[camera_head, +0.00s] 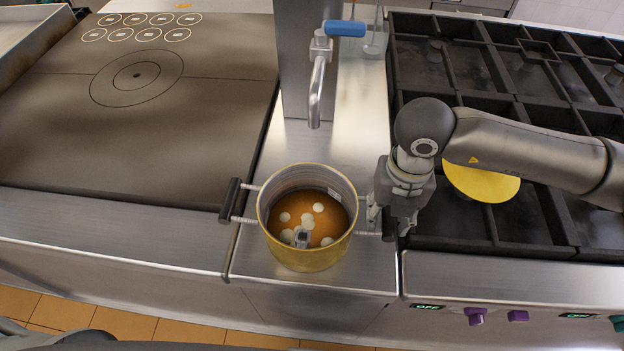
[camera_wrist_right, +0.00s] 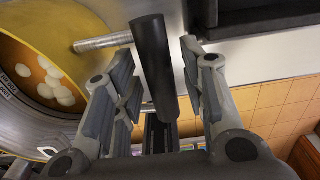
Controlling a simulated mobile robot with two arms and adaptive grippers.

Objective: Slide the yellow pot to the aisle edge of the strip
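The yellow pot (camera_head: 303,258) stands upright on the steel strip (camera_head: 350,115), close to its front edge. It holds brown liquid with several pale round pieces. Its left black handle (camera_head: 230,201) sticks out towards the griddle. My right gripper (camera_head: 380,215) is at the pot's right side, over the other handle, which it partly hides. In the right wrist view that black handle (camera_wrist_right: 152,60) lies between the two open fingers (camera_wrist_right: 160,85), with visible gaps on both sides. The pot's yellow wall (camera_wrist_right: 85,28) fills the upper left there. My left gripper is out of view.
A faucet (camera_head: 318,85) with a blue lever hangs over the strip behind the pot. A flat dark griddle (camera_head: 170,130) is on the left. Black burner grates (camera_head: 455,215) are on the right, with a yellow round object (camera_head: 485,186) partly behind my right arm. Tiled floor (camera_head: 130,323) lies in front.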

